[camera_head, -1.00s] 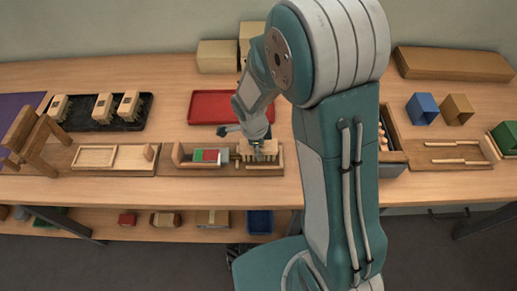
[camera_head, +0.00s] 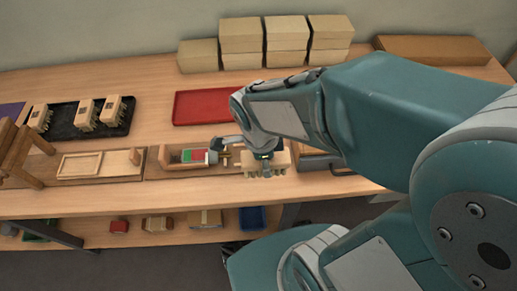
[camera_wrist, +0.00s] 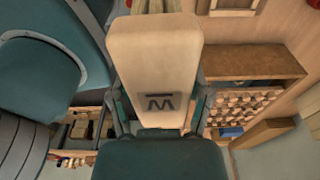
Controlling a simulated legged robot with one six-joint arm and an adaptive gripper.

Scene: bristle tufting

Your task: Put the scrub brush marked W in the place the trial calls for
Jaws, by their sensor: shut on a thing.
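A pale wooden scrub brush (camera_head: 278,161) is held in my gripper (camera_head: 264,158) above the front part of the bench. Its bristle tufts hang below the block in the head view. In the wrist view the block of the scrub brush (camera_wrist: 155,50) runs away from my gripper (camera_wrist: 162,115). A dark W with a bar beside it shows on its near end, between the two fingers. My gripper is shut on this brush. The wooden fixture with a green and red panel (camera_head: 196,156) lies just left of it. My arm hides part of the bench to the right.
A black tray (camera_head: 62,130) at the back left holds three other brushes. A red tray (camera_head: 200,108) is empty at mid-back. Boxes (camera_head: 285,38) stand stacked behind. A wooden frame (camera_head: 12,150) stands far left, beside a shallow board (camera_head: 95,165). The wrist view shows a peg-filled rack (camera_wrist: 240,105).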

